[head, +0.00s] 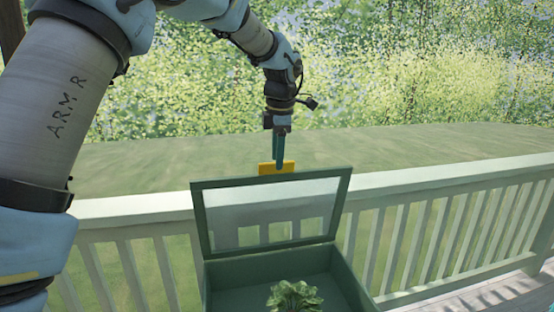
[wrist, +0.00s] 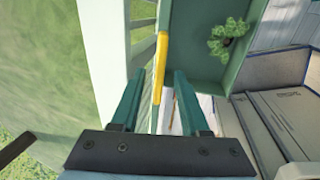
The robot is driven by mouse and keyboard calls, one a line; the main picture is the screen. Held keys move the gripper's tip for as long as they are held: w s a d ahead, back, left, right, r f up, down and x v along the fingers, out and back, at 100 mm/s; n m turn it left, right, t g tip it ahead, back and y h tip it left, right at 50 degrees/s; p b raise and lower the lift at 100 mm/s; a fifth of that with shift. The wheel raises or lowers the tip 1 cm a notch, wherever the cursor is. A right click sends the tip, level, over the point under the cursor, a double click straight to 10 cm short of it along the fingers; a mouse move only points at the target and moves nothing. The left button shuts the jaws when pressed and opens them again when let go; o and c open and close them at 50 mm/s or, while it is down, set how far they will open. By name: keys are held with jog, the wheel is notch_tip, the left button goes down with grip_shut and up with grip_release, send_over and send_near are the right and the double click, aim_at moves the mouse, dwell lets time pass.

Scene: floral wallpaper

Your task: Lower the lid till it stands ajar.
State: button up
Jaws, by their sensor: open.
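A green box (head: 270,266) stands with its lid (head: 201,220) raised, nearly upright. The lid has a green frame around a clear pane. A yellow handle (head: 264,168) sits on the lid's top edge. My gripper (head: 280,165) points down at this handle, and its fingers overlap the handle in the head view. In the wrist view my gripper (wrist: 160,84) is open, with a finger on either side of the yellow handle (wrist: 161,62). There is a visible gap on both sides. I cannot tell how deep the handle lies between the fingers.
A leafy green plant (head: 294,296) is inside the box; it also shows in the wrist view (wrist: 229,37). A pale railing (head: 440,188) runs behind the box. Pale, box-like items (wrist: 285,110) stand at the right in the wrist view.

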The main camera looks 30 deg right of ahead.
jog(key=shift+x, duration=1.25)
grip_shut()
dwell(0.5)
